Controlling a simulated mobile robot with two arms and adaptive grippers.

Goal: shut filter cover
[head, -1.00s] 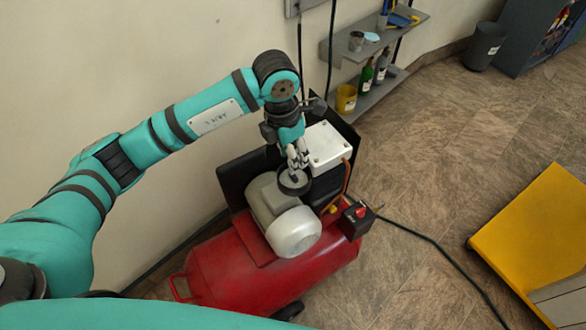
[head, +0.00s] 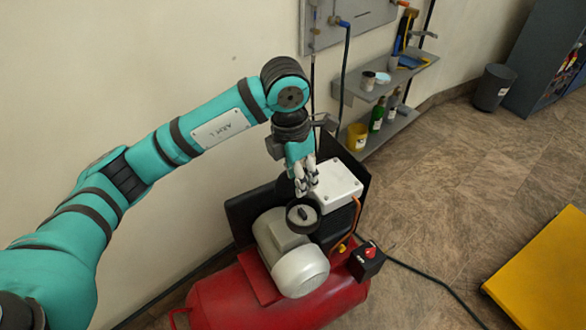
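The filter cover (head: 303,216) is a round black piece with a dark rim, a greyer inside and a small dark knob in its middle. It sits on top of the red compressor (head: 225,297), beside the grey motor (head: 290,257) and in front of the white box (head: 337,184). I cannot tell whether it is fully seated. My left gripper (head: 306,190) points down just above and behind the cover, with its pale fingers a little apart and nothing visible between them. The fingertips look clear of the knob. My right gripper is out of view.
A black box with a red knob (head: 369,254) is at the compressor's right end, with a cable on the floor. Wall shelves (head: 385,80) hold bottles and cups. A yellow platform (head: 545,275) stands at right.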

